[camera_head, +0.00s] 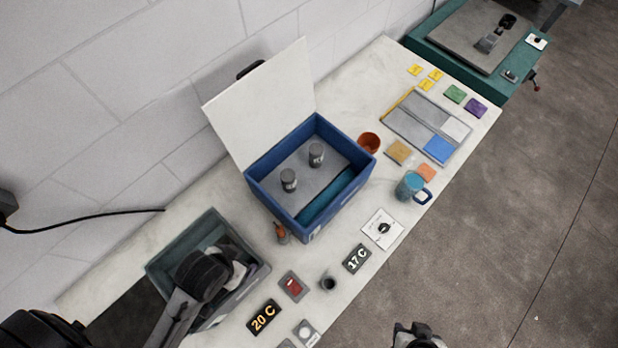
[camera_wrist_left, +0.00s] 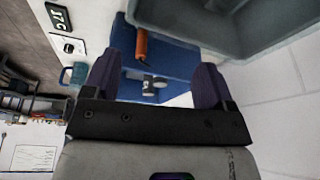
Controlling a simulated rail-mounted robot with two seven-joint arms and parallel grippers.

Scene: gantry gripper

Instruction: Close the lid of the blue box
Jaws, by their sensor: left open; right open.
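The blue box (camera_head: 343,205) stands on the table against the wall, with its lid (camera_head: 262,105) raised and leaning back, its pale inner side showing. Inside are a grey insert and two grey cylinders (camera_head: 316,155). My left gripper (camera_wrist_left: 155,80) is open and empty in the left wrist view, with the blue box (camera_wrist_left: 178,62) beyond its fingers. In the head view my left arm hangs over the grey-green bin, left of the box, and its fingertips are hard to make out. My right gripper (camera_head: 416,335) is open at the bottom edge, over the floor, clear of the table.
The grey-green bin (camera_head: 163,262) stands left of the box. An orange-handled item (camera_head: 281,232) is close to the box front. An orange bowl (camera_head: 369,142), a teal mug (camera_head: 408,187) and a 17 C display (camera_head: 357,258) are nearby. Several flat tiles lie further right.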

